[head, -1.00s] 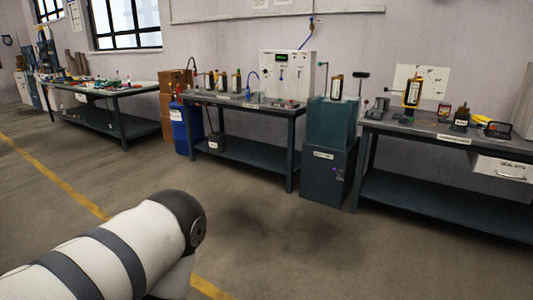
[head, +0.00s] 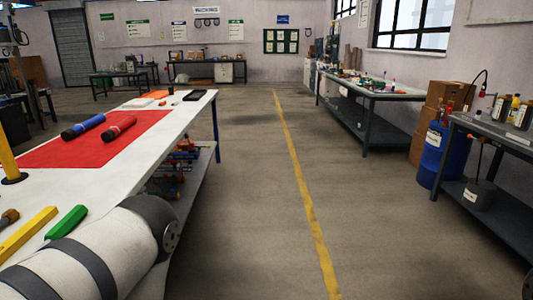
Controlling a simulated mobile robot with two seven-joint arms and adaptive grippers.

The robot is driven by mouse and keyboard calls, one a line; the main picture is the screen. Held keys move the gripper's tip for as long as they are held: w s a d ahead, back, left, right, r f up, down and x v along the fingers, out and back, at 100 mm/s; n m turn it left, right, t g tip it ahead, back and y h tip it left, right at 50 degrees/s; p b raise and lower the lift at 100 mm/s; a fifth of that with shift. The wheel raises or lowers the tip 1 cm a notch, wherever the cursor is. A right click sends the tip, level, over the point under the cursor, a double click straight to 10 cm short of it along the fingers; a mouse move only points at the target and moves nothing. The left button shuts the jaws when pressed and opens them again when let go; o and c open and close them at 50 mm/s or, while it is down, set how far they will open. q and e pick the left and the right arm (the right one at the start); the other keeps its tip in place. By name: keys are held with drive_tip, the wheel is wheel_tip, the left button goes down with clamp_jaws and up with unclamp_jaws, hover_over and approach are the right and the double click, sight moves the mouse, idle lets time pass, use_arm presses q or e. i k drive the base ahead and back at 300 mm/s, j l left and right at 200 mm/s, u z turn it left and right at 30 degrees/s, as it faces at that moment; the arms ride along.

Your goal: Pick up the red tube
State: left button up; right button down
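The red tube (head: 119,128) has black ends and lies on a red mat (head: 72,152) on the white table (head: 183,120) at the left. A blue tube (head: 83,126) lies on the same mat, beside it to the left and apart from it. One of my arms, white with dark bands, crosses the lower left over the table's near edge. No gripper fingers show, so neither gripper's state can be seen.
A green block (head: 66,222) and a yellow bar (head: 27,235) lie on the near table. A yellow post (head: 8,160) stands at its left. Workbenches (head: 372,92) and a blue drum (head: 441,150) line the right wall. The floor between is clear.

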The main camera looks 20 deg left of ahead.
sight(132, 119)
drive_tip(key=i+u, duration=0.5)
drive_tip(key=i+l+u, duration=0.3)
drive_tip(key=i+u, duration=0.2)
drive_tip(key=i+l+u, duration=0.45)
drive_tip(key=i, duration=0.05)
